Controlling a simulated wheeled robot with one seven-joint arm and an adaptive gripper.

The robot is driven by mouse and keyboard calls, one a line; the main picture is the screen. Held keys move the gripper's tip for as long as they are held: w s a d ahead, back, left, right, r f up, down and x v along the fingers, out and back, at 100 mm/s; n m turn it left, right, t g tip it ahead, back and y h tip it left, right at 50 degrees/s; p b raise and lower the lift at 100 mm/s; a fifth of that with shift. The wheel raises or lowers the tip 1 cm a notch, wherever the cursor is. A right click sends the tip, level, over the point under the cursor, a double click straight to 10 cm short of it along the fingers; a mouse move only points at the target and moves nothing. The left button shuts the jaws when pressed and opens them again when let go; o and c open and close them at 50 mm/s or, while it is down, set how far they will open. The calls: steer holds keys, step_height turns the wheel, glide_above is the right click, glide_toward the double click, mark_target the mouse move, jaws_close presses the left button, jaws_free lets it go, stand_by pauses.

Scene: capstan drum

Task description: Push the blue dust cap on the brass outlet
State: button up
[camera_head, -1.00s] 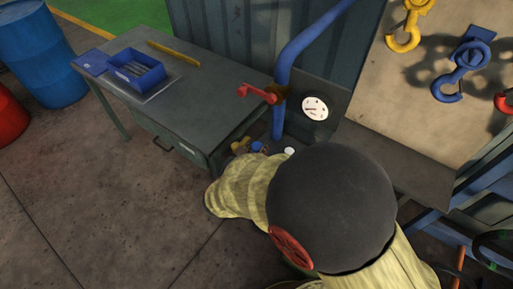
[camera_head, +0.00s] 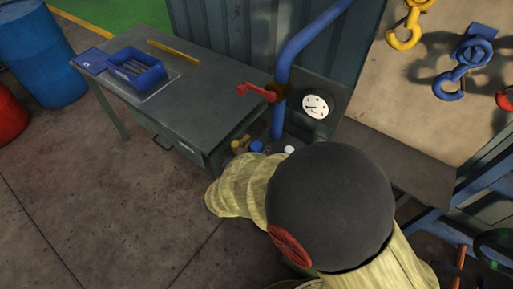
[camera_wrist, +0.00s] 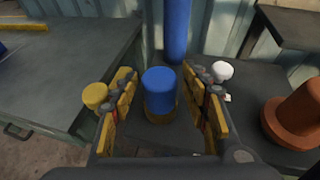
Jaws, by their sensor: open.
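The blue dust cap (camera_wrist: 160,84) stands upright in the middle of the wrist view, with a brass-yellow ring (camera_wrist: 161,111) showing under its lower edge. I cannot tell how far the cap sits down on the brass. My gripper (camera_wrist: 160,92) is open, with one yellow-padded finger on each side of the cap and a gap visible on both sides. In the head view the blue cap (camera_head: 257,147) is a small spot beside the bench, and my arm hides much of that area.
A yellow cap (camera_wrist: 95,95) is left of my fingers and a white knob (camera_wrist: 222,70) right of them. A blue pipe (camera_wrist: 176,30) rises behind. An orange-brown fitting (camera_wrist: 296,115) stands at right. The grey bench (camera_head: 190,90) holds a blue bin (camera_head: 137,69).

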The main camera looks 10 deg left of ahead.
steer(key=shift+o, duration=0.2)
steer(key=v, duration=1.2)
steer(key=shift+f, duration=0.1)
